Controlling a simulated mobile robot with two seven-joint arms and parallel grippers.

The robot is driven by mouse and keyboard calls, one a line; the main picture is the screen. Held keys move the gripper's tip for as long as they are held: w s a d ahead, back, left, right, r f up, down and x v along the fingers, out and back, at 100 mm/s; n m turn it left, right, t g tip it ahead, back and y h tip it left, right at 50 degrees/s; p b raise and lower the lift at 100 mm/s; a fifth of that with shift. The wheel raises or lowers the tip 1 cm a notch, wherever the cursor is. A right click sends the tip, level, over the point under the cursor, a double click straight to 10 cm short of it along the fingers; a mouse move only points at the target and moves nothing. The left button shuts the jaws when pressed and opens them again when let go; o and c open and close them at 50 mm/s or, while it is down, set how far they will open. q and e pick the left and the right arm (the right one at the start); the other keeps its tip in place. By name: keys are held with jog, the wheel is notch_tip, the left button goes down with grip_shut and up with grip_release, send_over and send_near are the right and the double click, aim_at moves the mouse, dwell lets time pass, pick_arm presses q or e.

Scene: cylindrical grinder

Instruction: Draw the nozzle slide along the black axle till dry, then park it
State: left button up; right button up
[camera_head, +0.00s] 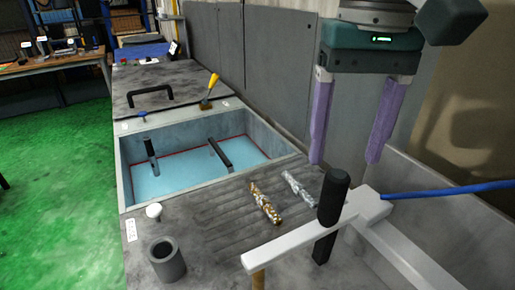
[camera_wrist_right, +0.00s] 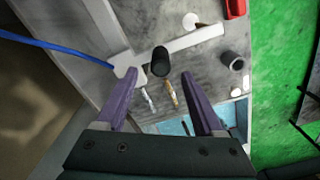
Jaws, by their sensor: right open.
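The nozzle slide is a white bar (camera_head: 310,232) with an upright black handle (camera_head: 333,197) and a tan tip (camera_head: 258,279) under its near end. A blue hose (camera_head: 450,189) runs behind it to the right. My right gripper (camera_head: 345,162) is open, its purple fingers pointing down above the handle. In the right wrist view the handle (camera_wrist_right: 160,62) shows between the two fingertips (camera_wrist_right: 160,75), with no contact visible. A black post (camera_head: 325,246) shows below the bar; I cannot tell whether it is the axle. My left gripper is out of view.
A gold-brown fluted piece (camera_head: 264,203) and a silver one (camera_head: 298,188) lie on the grooved grey top. A grey cup (camera_head: 166,260) and white knob (camera_head: 153,210) stand left. A basin (camera_head: 205,165) with blue liquid lies beyond. A wall rises at right.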

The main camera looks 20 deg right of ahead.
aim_at(333, 201)
notch_tip(333, 201, down, 10)
jog(key=shift+r+p, duration=0.25)
jog(key=shift+p, duration=0.35)
grip_shut()
jog(key=shift+r, duration=0.1)
dwell(1.0)
